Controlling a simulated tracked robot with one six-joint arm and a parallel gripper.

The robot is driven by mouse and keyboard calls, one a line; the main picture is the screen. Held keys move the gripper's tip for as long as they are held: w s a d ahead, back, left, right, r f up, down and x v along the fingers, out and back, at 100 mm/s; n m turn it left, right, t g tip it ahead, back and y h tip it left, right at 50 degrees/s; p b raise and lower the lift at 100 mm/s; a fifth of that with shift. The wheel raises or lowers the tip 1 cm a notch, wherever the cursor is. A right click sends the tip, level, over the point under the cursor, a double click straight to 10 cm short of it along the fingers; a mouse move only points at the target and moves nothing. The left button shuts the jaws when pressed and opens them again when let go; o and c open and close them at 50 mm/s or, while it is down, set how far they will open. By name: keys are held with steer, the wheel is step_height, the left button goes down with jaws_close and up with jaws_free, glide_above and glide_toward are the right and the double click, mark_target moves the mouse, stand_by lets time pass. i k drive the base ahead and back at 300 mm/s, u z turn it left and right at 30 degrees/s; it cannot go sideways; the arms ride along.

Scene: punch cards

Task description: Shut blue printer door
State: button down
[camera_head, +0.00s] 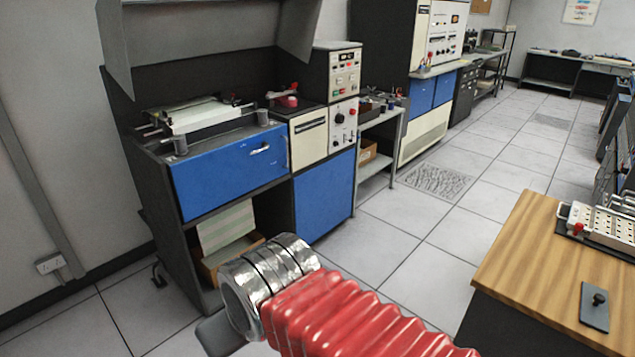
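The printer (172,205) is a dark cabinet at the left with paper and rollers on its top. Its blue door panel (225,172), with a silver handle (260,148), stands upright across the upper front. It looks roughly in line with the front; I cannot tell whether it is fully shut. A large grey hood (190,45) is raised above the printer. My arm, with red bellows and a silver ring, crosses the bottom of the view in front of the printer.
Below the blue panel, an open bay holds a cardboard box (212,262) with paper. A second blue panel (325,193) is at its right. A wooden-topped desk (530,250) stands at the right. Tiled floor (400,250) lies clear between.

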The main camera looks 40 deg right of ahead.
mark_target(216, 172)
steer(key=u, duration=0.1)
steer(key=i, duration=0.95)
steer(key=z, duration=0.1)
